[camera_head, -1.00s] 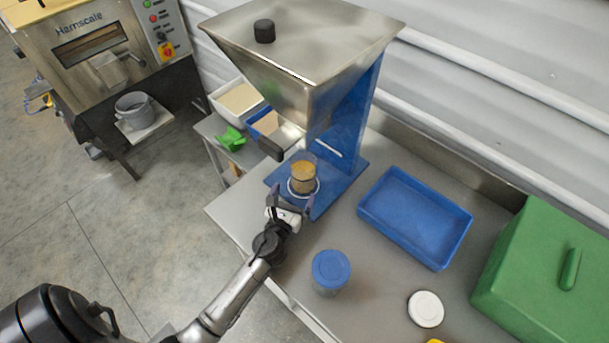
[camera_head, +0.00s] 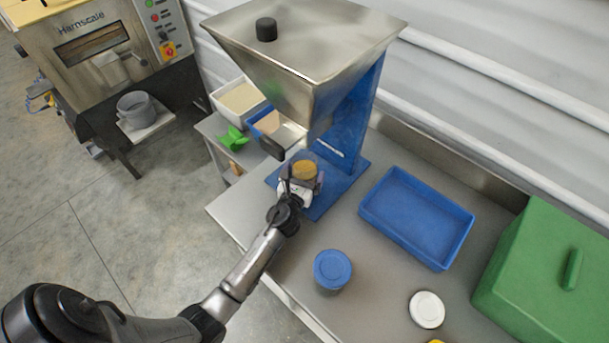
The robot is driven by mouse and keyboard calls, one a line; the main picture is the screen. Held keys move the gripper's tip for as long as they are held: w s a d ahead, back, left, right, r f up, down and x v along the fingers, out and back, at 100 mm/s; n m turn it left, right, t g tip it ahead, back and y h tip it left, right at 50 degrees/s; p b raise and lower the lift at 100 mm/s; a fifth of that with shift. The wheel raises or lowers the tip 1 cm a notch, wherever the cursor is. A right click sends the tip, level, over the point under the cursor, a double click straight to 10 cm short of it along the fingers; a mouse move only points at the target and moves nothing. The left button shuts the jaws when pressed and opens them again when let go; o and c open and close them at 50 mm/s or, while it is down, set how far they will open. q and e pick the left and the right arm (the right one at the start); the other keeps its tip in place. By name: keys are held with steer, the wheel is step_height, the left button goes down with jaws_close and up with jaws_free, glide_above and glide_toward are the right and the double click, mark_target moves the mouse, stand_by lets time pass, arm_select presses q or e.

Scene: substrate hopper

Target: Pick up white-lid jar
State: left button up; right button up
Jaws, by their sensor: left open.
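A clear jar (camera_head: 304,170) with brown contents stands upright on the blue base under the hopper spout; I see no lid on it. A round white lid (camera_head: 427,309) lies apart on the table at the lower right. My left gripper (camera_head: 302,183) is open at the jar, with its fingers on either side of the jar's lower part. The gripper hides the jar's bottom, and I cannot tell whether the fingers touch it. My right gripper is out of view.
The steel hopper (camera_head: 305,62) overhangs the jar on a blue stand (camera_head: 358,125). A blue-lid jar (camera_head: 332,270) stands nearer the front edge. A blue tray (camera_head: 372,217) and green case (camera_head: 535,262) are to the right. Bare table lies between the tray and the blue-lid jar.

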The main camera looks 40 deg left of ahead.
arm_select(q)
steer(key=shift+c, duration=0.3)
steer(key=c, duration=0.9)
steer(key=shift+c, duration=0.7)
steer(key=shift+r, duration=0.2)
